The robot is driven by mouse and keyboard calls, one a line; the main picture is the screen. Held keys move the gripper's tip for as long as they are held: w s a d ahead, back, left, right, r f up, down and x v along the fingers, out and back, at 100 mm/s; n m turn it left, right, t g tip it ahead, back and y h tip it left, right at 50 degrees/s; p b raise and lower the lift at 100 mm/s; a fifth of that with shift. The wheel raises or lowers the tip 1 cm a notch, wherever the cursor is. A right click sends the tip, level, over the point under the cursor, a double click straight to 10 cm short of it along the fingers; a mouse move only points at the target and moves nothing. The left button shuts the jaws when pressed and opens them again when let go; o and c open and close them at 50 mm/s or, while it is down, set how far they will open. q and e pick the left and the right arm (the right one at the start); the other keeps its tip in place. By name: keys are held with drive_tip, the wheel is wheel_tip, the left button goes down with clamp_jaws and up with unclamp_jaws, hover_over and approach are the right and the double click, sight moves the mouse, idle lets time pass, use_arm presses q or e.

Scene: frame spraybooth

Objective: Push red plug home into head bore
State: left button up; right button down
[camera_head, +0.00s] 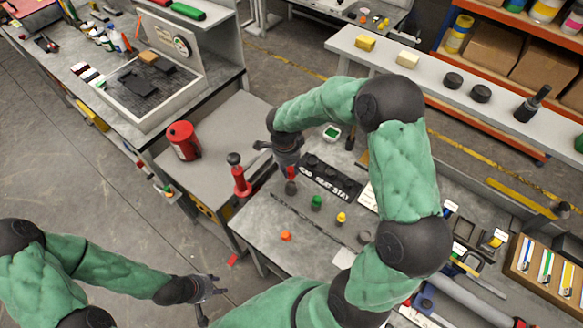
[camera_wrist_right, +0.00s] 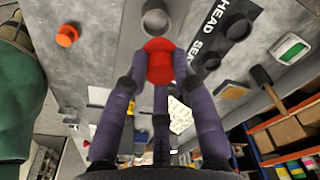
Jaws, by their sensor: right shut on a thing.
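My right gripper (camera_head: 289,160) points down over the grey bench. In the right wrist view its three dark fingers (camera_wrist_right: 158,75) close around the red plug (camera_wrist_right: 158,60). The plug also shows in the head view (camera_head: 291,172) below the fingers. A short dark grey cylinder (camera_head: 291,188) is right by the plug; it also shows in the wrist view (camera_wrist_right: 156,20). It may be the head with the bore, but the opening and any contact are hidden. My left gripper (camera_head: 208,292) is empty, fingers apart, at the lower left, away from the bench.
A black strip (camera_head: 325,178) lettered HEAD SEAT STAY lies beside the right gripper. Green (camera_head: 316,202), yellow (camera_head: 341,218) and orange (camera_head: 286,236) plugs stand nearby. A red-based tool (camera_head: 241,182) stands at the bench's left edge. The front left bench area is clear.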

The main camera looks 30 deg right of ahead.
sight(290, 176)
drive_tip(key=shift+b, duration=0.45)
drive_tip(key=shift+f, duration=0.2)
wheel_tip(290, 176, down, 4)
drive_tip(key=b, duration=0.5)
drive_tip(key=shift+f, duration=0.2)
drive_tip(key=shift+b, duration=1)
idle(1.1)
drive_tip(key=shift+s+f+b, duration=0.1)
drive_tip(key=shift+f+b, duration=1.3)
drive_tip(key=shift+b, duration=0.15)
drive_tip(key=c, duration=1)
unclamp_jaws()
drive_tip(key=shift+o, duration=0.2)
drive_tip(key=shift+r, duration=0.1)
